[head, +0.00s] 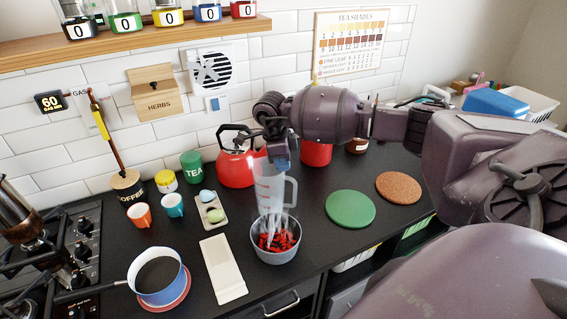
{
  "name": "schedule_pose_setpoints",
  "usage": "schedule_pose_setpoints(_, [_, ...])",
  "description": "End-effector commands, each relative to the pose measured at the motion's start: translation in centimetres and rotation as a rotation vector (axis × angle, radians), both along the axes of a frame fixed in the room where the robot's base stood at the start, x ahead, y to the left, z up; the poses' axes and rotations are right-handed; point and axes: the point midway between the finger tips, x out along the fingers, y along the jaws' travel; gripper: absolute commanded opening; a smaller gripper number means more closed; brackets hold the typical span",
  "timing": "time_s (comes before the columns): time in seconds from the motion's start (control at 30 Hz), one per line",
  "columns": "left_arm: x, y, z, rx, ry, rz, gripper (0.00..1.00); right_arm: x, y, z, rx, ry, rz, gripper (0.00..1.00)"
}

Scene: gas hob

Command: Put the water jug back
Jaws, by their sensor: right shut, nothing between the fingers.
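The water jug (268,190) is clear, with measuring marks and a handle (291,192) on its right side. It shows just behind and above a grey bowl (277,256) holding red pieces. Pale see-through streaks show over the bowl; I cannot tell whether they are water or part of the jug. My right gripper (281,160) is shut and empty, at the top of the jug in the picture and partly covering it. I cannot tell whether it touches the jug. My left gripper is not in view.
A red kettle (236,170) stands behind left, a red canister (316,153) behind right. A green mat (350,208) and a cork mat (398,187) lie bare on the right. A white tray (222,269) and a blue pot (159,280) are on the left, beside the hob (85,245).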

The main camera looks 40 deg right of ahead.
Motion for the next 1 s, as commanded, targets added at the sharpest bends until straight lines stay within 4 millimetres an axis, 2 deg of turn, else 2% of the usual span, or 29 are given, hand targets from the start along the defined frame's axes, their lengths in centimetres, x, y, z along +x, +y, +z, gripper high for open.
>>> schedule_pose_setpoints(0.03, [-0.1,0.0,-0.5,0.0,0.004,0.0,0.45,0.0,0.5,-0.8,0.005,0.008,0.005,0.0])
schedule_pose_setpoints(0.23, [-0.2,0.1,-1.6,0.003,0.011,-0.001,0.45,1.3,2.1,-1.0,0.005,0.01,0.004,0.0])
schedule_pose_setpoints(0.57, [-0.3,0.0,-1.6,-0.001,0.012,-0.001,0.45,1.2,2.1,-0.9,0.003,0.011,0.003,0.0])
schedule_pose_setpoints(0.8, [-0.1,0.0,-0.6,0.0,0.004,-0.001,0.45,1.3,2.0,0.7,0.002,0.008,0.002,0.0])
schedule_pose_setpoints(0.97, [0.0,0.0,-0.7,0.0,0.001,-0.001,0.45,1.2,1.8,0.5,0.003,0.016,0.001,0.0])
schedule_pose_setpoints(1.0, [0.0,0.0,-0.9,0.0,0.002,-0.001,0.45,1.6,2.3,0.6,0.004,0.013,0.002,0.0])
